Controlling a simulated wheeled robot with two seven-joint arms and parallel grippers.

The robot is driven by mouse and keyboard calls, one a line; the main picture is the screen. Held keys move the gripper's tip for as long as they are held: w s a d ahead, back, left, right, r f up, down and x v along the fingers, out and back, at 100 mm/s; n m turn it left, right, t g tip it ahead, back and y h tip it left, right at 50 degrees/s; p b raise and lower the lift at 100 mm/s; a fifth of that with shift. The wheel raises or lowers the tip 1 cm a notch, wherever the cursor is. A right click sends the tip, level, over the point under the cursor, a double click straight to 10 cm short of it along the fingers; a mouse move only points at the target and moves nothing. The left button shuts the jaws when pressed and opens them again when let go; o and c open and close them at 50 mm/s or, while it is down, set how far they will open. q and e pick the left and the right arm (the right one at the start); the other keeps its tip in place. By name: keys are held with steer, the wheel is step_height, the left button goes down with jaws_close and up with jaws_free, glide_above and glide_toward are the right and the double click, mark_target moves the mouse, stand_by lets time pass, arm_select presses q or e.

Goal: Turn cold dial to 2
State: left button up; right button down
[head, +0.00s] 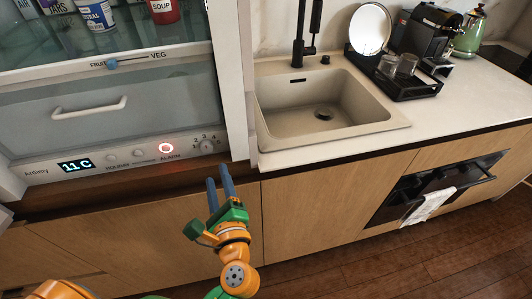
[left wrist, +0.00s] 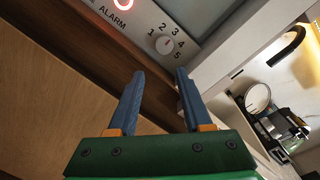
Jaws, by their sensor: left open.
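The cold dial (head: 207,146) is a small round white knob at the right end of the fridge's control strip. In the left wrist view the dial (left wrist: 165,44) shows with the numbers 1 to 5 around it; its pointer is too small to read surely. My left gripper (head: 218,175) has two blue fingers, apart and empty, just below and in front of the strip. In the left wrist view its fingertips (left wrist: 159,74) point toward the dial without touching it. My right gripper is not in view.
The strip carries a display (head: 76,165) reading 11 C and a red-lit alarm button (head: 166,148). A drawer with a white handle (head: 90,108) is above. To the right are a sink (head: 325,100) and a coffee machine (head: 428,40). Wooden cabinet fronts lie below.

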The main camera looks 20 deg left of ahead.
mark_target(207, 149)
arm_select(q)
steer(key=shift+y, duration=0.3)
steer(key=w+a, duration=0.1)
steer(key=w+a+r+p, duration=0.1)
steer(key=w+a, duration=0.1)
steer(key=w+a+r+p, duration=0.1)
steer(key=shift+w+a, duration=0.3)
steer(key=shift+w+a+f, duration=0.15)
steer(key=shift+w, duration=0.25)
jaws_close()
